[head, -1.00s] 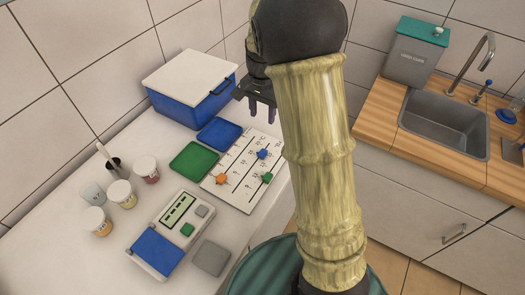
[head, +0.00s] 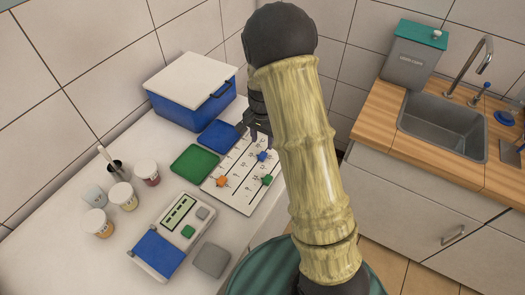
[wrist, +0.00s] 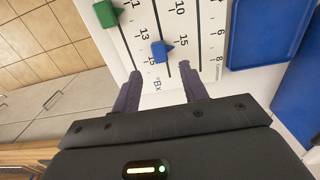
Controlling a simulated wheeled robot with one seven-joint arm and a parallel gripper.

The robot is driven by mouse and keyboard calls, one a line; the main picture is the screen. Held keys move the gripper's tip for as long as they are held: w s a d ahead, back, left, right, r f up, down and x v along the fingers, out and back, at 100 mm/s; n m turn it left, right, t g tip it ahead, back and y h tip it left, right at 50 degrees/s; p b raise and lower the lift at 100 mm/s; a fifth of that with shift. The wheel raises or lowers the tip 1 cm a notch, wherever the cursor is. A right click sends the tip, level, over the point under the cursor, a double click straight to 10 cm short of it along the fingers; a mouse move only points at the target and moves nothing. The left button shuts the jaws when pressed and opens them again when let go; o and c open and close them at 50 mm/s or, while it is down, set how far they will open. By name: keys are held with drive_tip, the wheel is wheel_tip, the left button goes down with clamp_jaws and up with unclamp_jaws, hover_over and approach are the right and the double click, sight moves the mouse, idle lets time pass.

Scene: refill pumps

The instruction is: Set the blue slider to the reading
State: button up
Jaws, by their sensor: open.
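The blue slider (head: 262,156) sits on its scale line on the white slider board (head: 245,200). In the wrist view the blue slider (wrist: 160,49) lies just ahead of my fingertips, roughly centred between them and not gripped. My gripper (wrist: 159,70) is open and empty, its two dark fingers pointing at the board. In the head view my gripper (head: 259,135) hangs over the board's far end, partly hidden by my arm. The reading display (head: 181,211) is on a grey device (head: 160,219) on the counter; its digits are too small to read.
A green slider (head: 267,180) and an orange slider (head: 222,182) share the board. A green tray (head: 194,162), a blue tray (head: 219,135) and a blue box with a white lid (head: 191,100) stand beside it. Several small jars (head: 122,195) are at left.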

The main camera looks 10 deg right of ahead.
sight(262, 155)
wheel_tip(262, 155, down, 7)
drive_tip(key=shift+p, duration=0.4)
clamp_jaws()
